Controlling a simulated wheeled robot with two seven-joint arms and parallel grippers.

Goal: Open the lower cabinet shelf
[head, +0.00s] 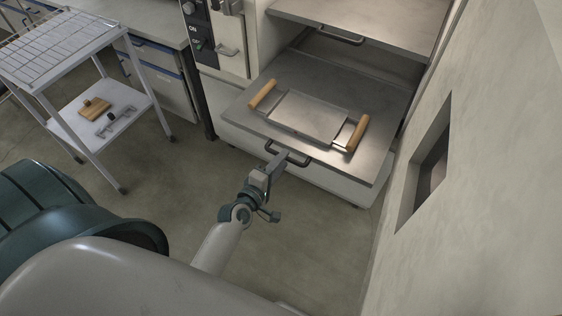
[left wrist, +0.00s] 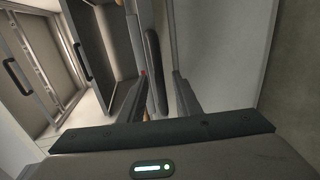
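The lower cabinet shelf (head: 385,115) is a flat metal slab that stands well out from the cabinet, with a dark bar handle (head: 297,159) on its front edge. My left gripper (head: 277,166) is at the left part of this handle. In the left wrist view its two fingers (left wrist: 165,92) stand apart, with a dark rounded bar, likely the handle (left wrist: 154,58), showing between and beyond them. I see no clear grip, and exact contact is hard to tell. My right gripper is not in view.
A metal tray (head: 308,116) with two wooden handles lies on the lower shelf. An upper shelf (head: 385,18) with its own handle is above. A wall (head: 480,150) with a recess stands close on the right. A white trolley (head: 85,120) stands left. The floor between is clear.

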